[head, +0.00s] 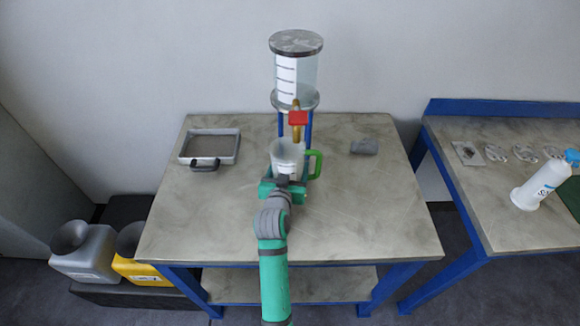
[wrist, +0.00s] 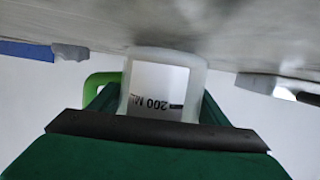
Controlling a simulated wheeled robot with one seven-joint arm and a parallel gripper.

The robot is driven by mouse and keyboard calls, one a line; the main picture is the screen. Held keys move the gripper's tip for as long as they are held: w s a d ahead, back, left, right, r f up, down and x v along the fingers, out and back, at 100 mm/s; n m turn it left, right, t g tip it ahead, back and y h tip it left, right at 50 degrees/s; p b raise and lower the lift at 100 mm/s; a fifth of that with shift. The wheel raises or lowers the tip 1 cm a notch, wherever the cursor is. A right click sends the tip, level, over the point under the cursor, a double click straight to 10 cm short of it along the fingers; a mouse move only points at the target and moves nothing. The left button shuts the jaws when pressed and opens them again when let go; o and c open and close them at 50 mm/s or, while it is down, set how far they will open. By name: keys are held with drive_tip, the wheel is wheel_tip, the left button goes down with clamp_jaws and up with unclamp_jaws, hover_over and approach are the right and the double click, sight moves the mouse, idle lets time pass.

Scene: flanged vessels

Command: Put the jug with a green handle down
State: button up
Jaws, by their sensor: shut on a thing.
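The jug (head: 287,155) is pale and translucent, with a green handle (head: 316,163) on its right side in the head view. My gripper (head: 284,184) is shut on the jug, with its fingers on either side of the body. The jug is upright, just in front of and below the brass tap (head: 297,132) with a red lever. Whether its base touches the table (head: 370,215) cannot be told; my gripper hides it.
A clear flanged vessel (head: 310,72) stands on a blue stand behind the jug. A grey tray (head: 208,158) lies left and a small grey block (head: 364,147) right. The table's front left and right are clear. A white bottle (head: 540,185) stands on the right bench.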

sight(296, 168)
drive_tip(key=shift+f, duration=0.25)
drive_tip(key=o, duration=1.9)
drive_tip(key=shift+c, duration=0.2)
drive_tip(key=shift+f, duration=0.1)
drive_tip(key=shift+r, duration=0.3)
drive_tip(key=v, duration=0.8)
drive_tip(key=r+v, duration=0.1)
drive_tip(key=v, duration=0.3)
